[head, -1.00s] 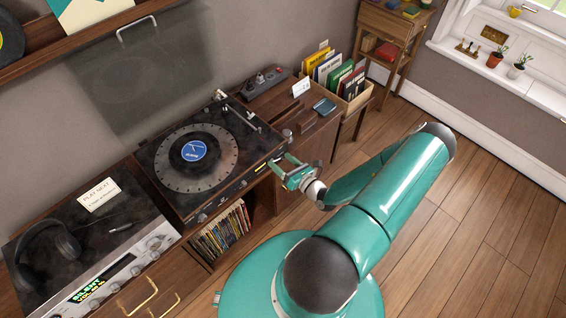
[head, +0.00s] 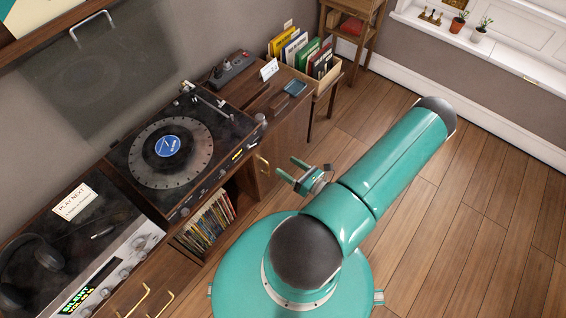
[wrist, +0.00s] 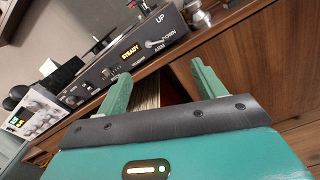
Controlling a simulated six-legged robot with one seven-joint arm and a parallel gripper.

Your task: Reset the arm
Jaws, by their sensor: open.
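My gripper (head: 289,172) is open and empty. In the head view it hangs in free air in front of the cabinet, to the right of the turntable (head: 190,183) and apart from it. In the wrist view its two green fingers (wrist: 157,88) are spread, with nothing between them but the cabinet front and record shelf behind. The turntable's front panel (wrist: 125,58) shows beyond the fingers, with a lit "STEADY" display. A blue-labelled record (head: 168,146) lies on the platter, and the clear lid (head: 70,85) stands raised.
A receiver (head: 110,265) with headphones (head: 30,270) and a "PLAY NEXT" card (head: 75,201) is at the left. Records fill the shelf (head: 208,222) below the turntable. A record crate (head: 325,85) stands at the back. The wooden floor (head: 475,200) at right is clear.

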